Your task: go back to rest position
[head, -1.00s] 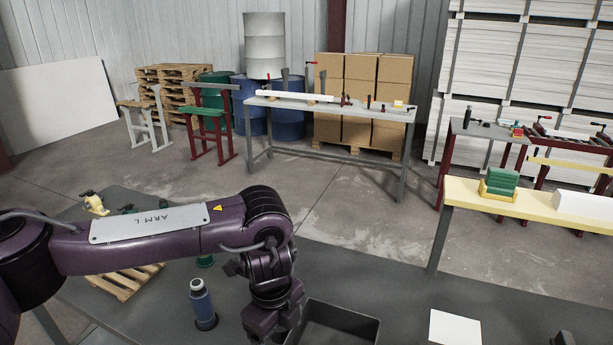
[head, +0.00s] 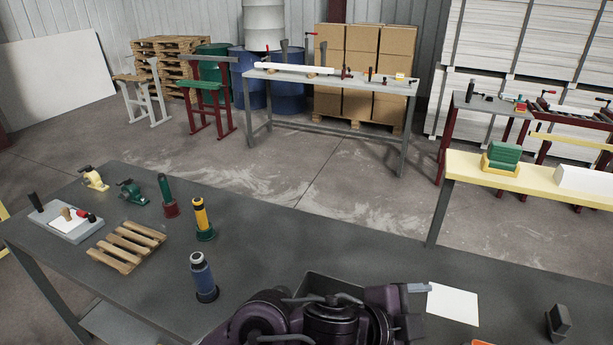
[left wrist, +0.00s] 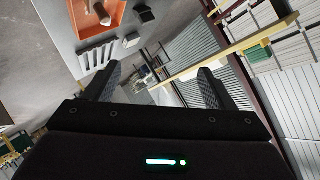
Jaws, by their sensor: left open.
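My left gripper (left wrist: 160,88) shows in the left wrist view with its two dark fingers spread wide apart. Nothing sits between them. A purple arm (head: 310,320) of mine is folded low at the bottom centre of the head view, over the grey workbench (head: 290,245). It partly covers a dark bin (head: 325,285). I cannot make out the left fingertips in the head view. My right gripper is not in view.
A white sheet (head: 452,304) lies right of my arm.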

